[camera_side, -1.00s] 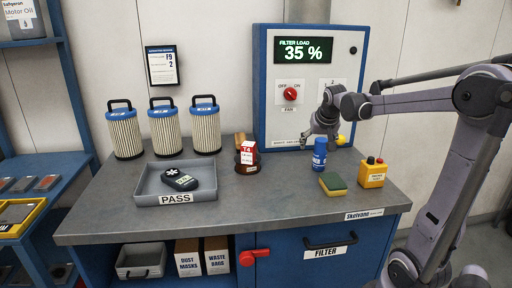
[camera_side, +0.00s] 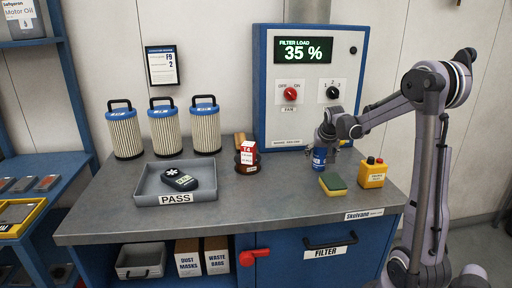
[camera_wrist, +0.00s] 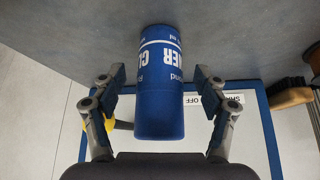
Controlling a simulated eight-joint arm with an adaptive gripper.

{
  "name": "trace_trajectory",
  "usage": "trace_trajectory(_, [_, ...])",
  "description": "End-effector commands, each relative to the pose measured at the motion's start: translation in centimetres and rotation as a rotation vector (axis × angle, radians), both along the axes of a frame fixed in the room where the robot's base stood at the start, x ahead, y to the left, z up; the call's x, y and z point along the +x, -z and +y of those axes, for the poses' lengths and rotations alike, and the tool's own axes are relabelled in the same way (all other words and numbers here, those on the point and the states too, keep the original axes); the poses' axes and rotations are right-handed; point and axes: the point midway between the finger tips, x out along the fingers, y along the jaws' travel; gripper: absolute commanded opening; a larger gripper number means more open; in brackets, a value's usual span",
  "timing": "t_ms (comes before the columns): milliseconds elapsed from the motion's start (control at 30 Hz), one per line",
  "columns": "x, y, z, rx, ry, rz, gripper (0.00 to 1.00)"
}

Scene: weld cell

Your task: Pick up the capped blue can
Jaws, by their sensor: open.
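The capped blue can (camera_side: 319,157) stands on the grey bench in front of the control cabinet. In the wrist view the blue can (camera_wrist: 160,85) lies between the two fingers, with white lettering on its side. My gripper (camera_side: 321,146) is at the can's upper part in the side view and partly hides it. In the wrist view my gripper (camera_wrist: 160,84) is open, with a finger on each side of the can and a visible gap on both sides.
A yellow-green sponge (camera_side: 333,184) and a yellow button box (camera_side: 373,173) stand close in front and to the right of the can. The grey PASS tray (camera_side: 176,199) holds a dark device.

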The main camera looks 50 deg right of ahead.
Motion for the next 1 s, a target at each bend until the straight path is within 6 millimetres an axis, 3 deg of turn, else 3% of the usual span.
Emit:
trace_trajectory(200, [0.6,1.7,-0.9,0.000,0.001,0.000,0.73])
trace_trajectory(467, [0.7,1.9,-1.0,0.001,0.000,-0.001,0.73])
trace_trajectory(500, [0.7,1.9,-1.0,0.001,0.000,-0.001,0.70])
trace_trajectory(700, [0.7,1.9,-1.0,0.001,0.000,-0.001,0.12])
trace_trajectory(733, [0.7,1.9,-1.0,0.001,0.000,-0.001,0.08])
trace_trajectory(1000, [0.7,1.9,-1.0,0.000,-0.001,-0.001,0.07])
